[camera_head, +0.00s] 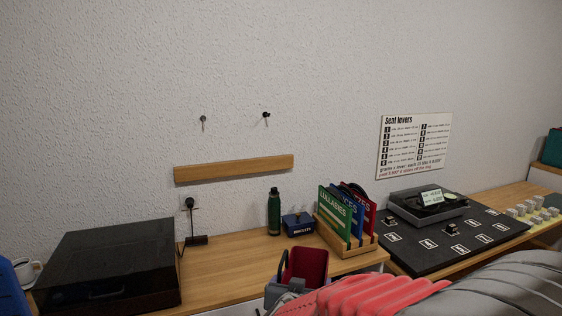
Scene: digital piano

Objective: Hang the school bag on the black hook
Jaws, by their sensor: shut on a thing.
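Two small hooks are on the textured wall above a wooden rail. The right one is the black hook (266,115); the left one is a greyer hook (203,119). Both are bare. A maroon bag with a dark blue loop, which looks like the school bag (311,264), is at the bottom centre, below and slightly right of the black hook. My gripper (284,292) is at the bag's lower left, shut on it. The exact grip and the bag's lower part are hidden by my arm and the frame edge.
The wooden rail (235,168) juts below the hooks. On the bench (225,263) stand a dark lidded box (108,262), green bottle (274,212), blue box (298,224) and book rack (345,238). The wall around the hooks is clear.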

